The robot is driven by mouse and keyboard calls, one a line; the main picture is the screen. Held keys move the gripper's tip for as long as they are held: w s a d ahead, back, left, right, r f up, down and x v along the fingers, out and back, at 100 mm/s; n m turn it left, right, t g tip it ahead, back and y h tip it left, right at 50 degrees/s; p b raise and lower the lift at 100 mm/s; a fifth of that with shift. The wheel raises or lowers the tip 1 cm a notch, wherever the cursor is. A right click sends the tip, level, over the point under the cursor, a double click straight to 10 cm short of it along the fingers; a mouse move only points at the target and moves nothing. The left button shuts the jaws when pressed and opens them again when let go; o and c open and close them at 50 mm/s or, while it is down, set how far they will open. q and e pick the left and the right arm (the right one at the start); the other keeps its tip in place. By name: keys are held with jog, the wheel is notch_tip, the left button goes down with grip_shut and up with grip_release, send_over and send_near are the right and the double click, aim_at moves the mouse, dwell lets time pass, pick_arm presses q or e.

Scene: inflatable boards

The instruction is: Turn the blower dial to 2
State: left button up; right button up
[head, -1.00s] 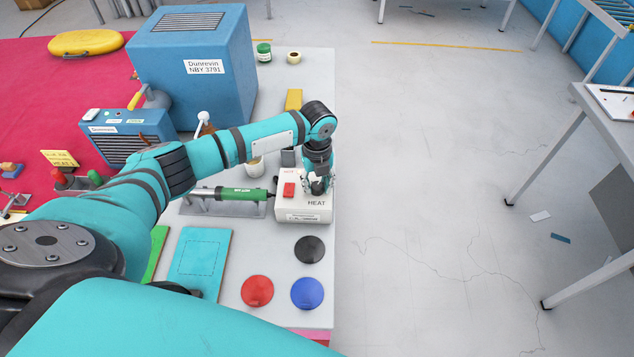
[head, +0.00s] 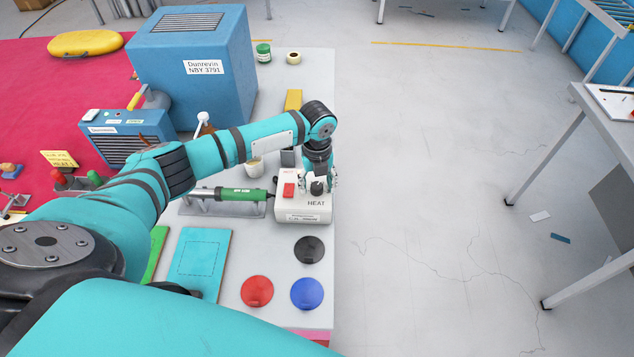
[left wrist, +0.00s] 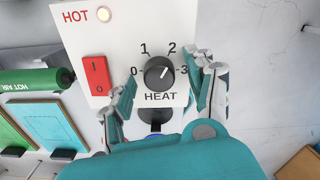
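The blower's white heat box (head: 290,212) stands near the bench's right edge. Its black dial (left wrist: 158,73) sits above the word HEAT, with 0, 1, 2 and 3 around it. The dial's white mark points up and right, on the side of 2 and 3; it looks to lie between them. My left gripper (left wrist: 164,72) is open, one finger on each side of the dial with visible gaps. In the head view the dial (head: 317,187) shows below the gripper. My right gripper is out of view.
A red rocker switch (left wrist: 96,75) and a pale HOT lamp (left wrist: 104,14) are on the box. The green hot-air tool (head: 240,195) rests left of it. Black (head: 309,249), red (head: 257,291) and blue (head: 307,293) discs lie in front.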

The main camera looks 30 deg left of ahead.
aim_at(317, 185)
pick_arm(q)
notch_tip(317, 185, up, 12)
dwell(0.6)
jog(key=shift+f, duration=0.1)
dwell(0.4)
